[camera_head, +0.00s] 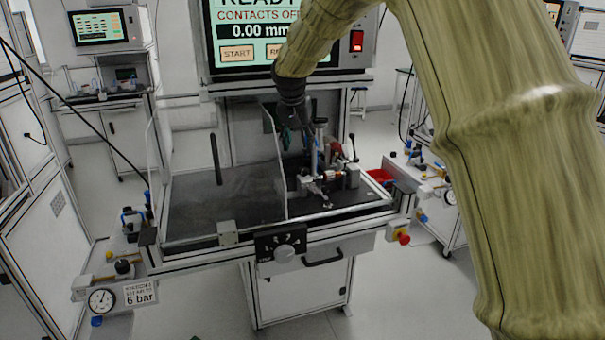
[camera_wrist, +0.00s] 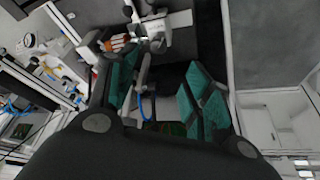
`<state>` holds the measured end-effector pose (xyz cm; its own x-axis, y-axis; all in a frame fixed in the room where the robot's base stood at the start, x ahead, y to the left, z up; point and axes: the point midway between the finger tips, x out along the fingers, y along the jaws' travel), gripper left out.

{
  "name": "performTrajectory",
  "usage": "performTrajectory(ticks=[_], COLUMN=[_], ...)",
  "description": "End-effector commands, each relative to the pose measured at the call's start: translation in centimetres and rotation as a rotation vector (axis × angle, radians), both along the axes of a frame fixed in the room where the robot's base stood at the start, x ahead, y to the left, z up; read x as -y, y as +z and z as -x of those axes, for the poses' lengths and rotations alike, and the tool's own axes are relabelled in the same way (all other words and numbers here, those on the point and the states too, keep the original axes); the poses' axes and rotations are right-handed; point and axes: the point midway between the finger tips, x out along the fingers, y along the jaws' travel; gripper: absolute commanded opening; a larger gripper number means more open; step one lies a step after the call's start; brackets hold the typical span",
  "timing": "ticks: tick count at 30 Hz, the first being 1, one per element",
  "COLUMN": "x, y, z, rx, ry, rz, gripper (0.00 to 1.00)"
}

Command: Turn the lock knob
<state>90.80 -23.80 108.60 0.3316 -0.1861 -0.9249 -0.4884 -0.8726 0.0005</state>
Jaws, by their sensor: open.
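A round grey knob (camera_head: 284,252) sits on a black marked plate (camera_head: 266,244) on the front edge of the test bench. I take it for the lock knob; its lettering is too small to read. My gripper (camera_head: 288,136) hangs over the back of the bench, above and behind the knob and well apart from it. In the wrist view, its teal-padded fingers (camera_wrist: 165,97) are spread, with no object clearly held between them. The knob is not recognisable in the wrist view.
A clear upright panel (camera_head: 220,170) stands on the bench's left part. A clamping fixture (camera_head: 325,175) stands right of it, below my gripper; it also shows in the wrist view (camera_wrist: 150,25). A screen (camera_head: 245,30) rises behind. A red button (camera_head: 404,238) is at the front right.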

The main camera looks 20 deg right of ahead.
Motion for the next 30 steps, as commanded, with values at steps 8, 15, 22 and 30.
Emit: performTrajectory(ticks=[8,15,22,30], x=[1.3,2.1,2.6,2.9], y=[-1.7,-5.2,-8.4,-10.2], z=[-0.1,-1.3,-2.5,-3.2], rx=[-0.002,-0.002,-0.002,0.0], ry=[-0.012,-0.012,-0.01,-0.009], rz=[-0.001,-0.001,-0.001,0.0], gripper=[0.5,0.5,0.5,0.5])
